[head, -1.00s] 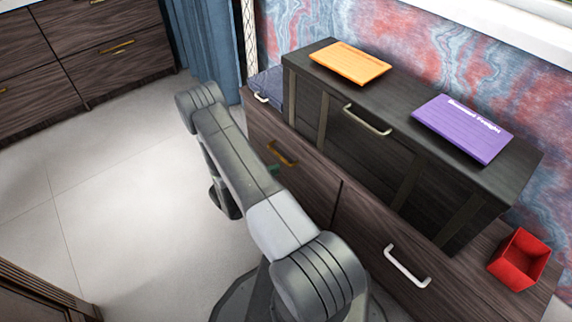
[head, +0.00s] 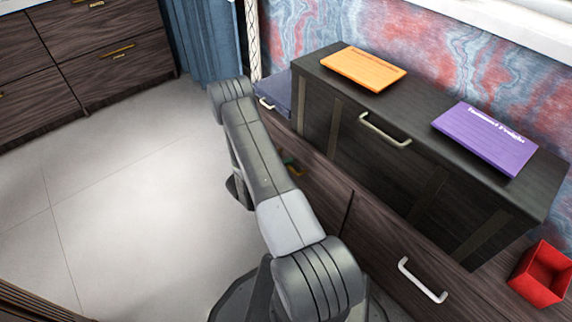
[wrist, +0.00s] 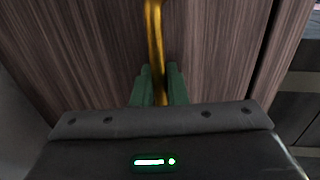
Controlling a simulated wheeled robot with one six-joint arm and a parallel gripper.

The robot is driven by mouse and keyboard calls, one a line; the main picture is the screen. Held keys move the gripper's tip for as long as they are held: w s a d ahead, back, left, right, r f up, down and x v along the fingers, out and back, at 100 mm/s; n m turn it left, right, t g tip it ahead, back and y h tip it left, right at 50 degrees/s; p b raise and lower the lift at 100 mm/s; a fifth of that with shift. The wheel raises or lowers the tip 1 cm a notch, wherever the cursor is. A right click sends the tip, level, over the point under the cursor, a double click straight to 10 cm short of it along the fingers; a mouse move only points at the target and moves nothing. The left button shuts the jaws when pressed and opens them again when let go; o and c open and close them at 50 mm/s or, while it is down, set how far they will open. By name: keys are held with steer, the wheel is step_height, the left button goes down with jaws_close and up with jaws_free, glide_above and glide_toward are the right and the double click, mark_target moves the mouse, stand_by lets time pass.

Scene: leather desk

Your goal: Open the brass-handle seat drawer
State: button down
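The brass handle (wrist: 155,45) runs upright in the wrist view across a dark wood drawer front (wrist: 215,45). My gripper (wrist: 159,90) has its two green fingers on either side of the lower part of the handle, close against it, and looks shut on it. In the head view, my arm hides most of the brass handle (head: 288,160) and part of its drawer front (head: 322,196). I see no clear gap at this drawer front, and it looks closed.
A dark cabinet (head: 345,150) with a pale handle stands on the seat, bearing an orange book (head: 363,68) and a purple book (head: 485,137). A white-handled drawer (head: 422,280) lies to the right, below a red box (head: 541,273). The floor (head: 120,200) on the left is clear.

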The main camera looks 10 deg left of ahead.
steer(key=shift+s, duration=0.1)
steer(key=f+v, duration=0.3)
steer(key=v, duration=1.2)
steer(key=shift+s+a, duration=0.45)
steer(key=shift+s, duration=0.05)
steer(key=c, duration=1.8)
jaws_free()
steer(key=p+v, duration=0.2)
steer(key=v, duration=1.2)
steer(key=shift+w+d, duration=0.1)
steer(key=shift+d, duration=0.1)
